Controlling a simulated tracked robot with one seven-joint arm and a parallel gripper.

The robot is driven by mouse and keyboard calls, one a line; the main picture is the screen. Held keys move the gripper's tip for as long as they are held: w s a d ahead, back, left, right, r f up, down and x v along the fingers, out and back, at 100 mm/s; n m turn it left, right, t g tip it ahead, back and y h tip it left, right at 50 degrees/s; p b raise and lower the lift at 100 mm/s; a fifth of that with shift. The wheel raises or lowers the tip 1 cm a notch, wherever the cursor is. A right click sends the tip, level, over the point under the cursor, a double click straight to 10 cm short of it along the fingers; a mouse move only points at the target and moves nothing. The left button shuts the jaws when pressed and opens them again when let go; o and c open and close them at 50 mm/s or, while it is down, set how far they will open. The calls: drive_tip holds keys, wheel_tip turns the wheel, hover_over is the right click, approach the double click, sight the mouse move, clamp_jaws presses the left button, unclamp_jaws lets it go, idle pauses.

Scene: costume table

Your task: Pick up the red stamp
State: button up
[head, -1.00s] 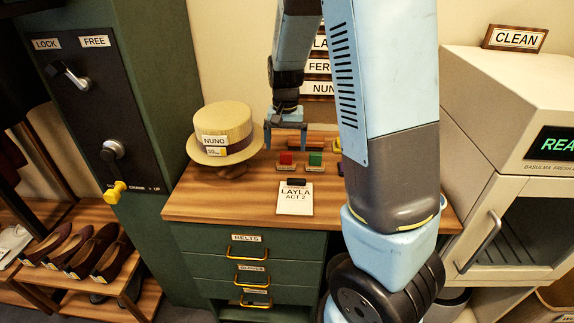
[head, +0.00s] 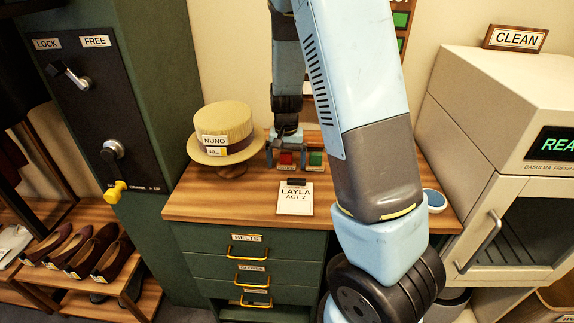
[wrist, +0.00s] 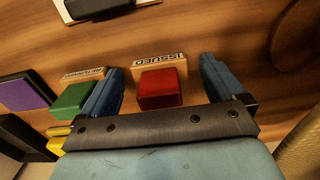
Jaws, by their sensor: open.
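The red stamp (head: 286,159) stands on the wooden table top (head: 235,206), right of the straw hat. In the wrist view the red stamp (wrist: 158,88) has a red block and a wooden side marked "ISSUED". My gripper (head: 283,157) is open and low over it. In the wrist view my gripper (wrist: 162,88) has one blue finger on each side of the red block, with a gap at both sides. The green stamp (head: 316,159) stands just right of the red one. In the wrist view the green stamp (wrist: 73,101) is outside, close by the left finger.
The straw hat (head: 225,130) on its stand is close left of my gripper. A clipboard (head: 295,198) marked "LAYLA ACT 2" lies in front of the stamps. A purple pad (wrist: 28,90) shows in the wrist view. The table's front left is clear.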

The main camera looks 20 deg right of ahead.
sight(287, 153)
drive_tip(key=shift+c, duration=0.4)
drive_tip(key=c, duration=1.1)
drive_tip(key=shift+r, duration=0.55)
wheel_tip(287, 153, up, 2)
drive_tip(key=shift+s+r, duration=0.1)
drive_tip(key=shift+r, duration=0.15)
drive_tip(key=shift+s+d+r, duration=0.75)
drive_tip(key=shift+s+r, duration=0.8)
drive_tip(key=shift+s, duration=0.6)
drive_tip(key=shift+s+d+r, duration=0.8)
drive_tip(key=shift+s+r, duration=0.8)
drive_tip(key=shift+s, duration=0.6)
drive_tip(key=shift+s+d+r, duration=0.75)
drive_tip(key=shift+s+r, duration=0.8)
drive_tip(key=shift+s, duration=0.6)
